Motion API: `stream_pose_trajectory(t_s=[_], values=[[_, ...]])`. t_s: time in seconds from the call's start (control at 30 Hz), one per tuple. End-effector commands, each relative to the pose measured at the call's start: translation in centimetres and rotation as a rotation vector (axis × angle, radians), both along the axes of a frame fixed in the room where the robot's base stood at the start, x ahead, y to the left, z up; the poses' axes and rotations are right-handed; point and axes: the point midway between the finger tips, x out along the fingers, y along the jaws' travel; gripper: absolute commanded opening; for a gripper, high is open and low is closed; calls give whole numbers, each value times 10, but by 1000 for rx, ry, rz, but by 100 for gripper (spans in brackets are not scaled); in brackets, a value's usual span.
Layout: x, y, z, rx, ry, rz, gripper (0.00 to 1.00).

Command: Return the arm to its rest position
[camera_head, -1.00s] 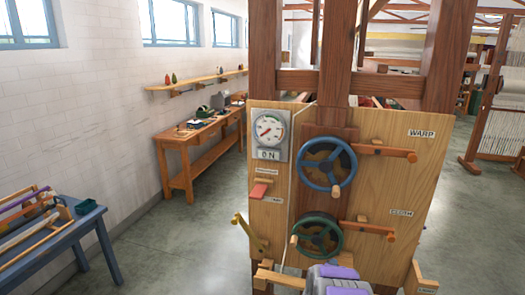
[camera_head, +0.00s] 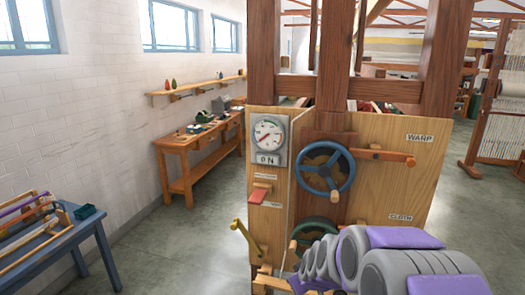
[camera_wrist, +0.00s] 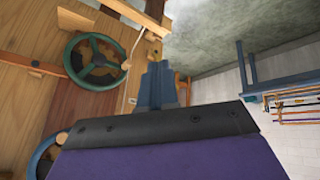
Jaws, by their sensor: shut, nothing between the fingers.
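My arm (camera_head: 395,262), grey with purple covers, fills the lower right of the head view in front of the loom panel. My gripper (camera_wrist: 158,86) shows in the wrist view beyond the dark wrist edge, its fingers together and empty. In that view the green handwheel (camera_wrist: 95,62) is to its left, apart from it. In the head view the arm covers the lower part of the green handwheel (camera_head: 312,229). The blue handwheel (camera_head: 325,170) is fully in view above it.
The wooden panel (camera_head: 388,181) carries a dial (camera_head: 268,133), a red-tipped lever (camera_head: 262,186) and a yellow lever (camera_head: 246,238). A blue table (camera_head: 70,241) with rods stands at left, a wooden workbench (camera_head: 183,172) behind. The floor between is clear.

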Motion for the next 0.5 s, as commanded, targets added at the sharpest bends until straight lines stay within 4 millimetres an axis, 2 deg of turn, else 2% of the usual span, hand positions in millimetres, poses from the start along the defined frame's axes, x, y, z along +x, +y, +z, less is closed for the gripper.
stream_pose_trajectory(t_s=[0.03,0.23,0.47,0.5], values=[[-21,2,10,16,36,-12,0],[-110,6,31,65,221,-90,0],[-218,-4,51,68,428,-225,0],[-239,-6,52,64,466,-254,0]])
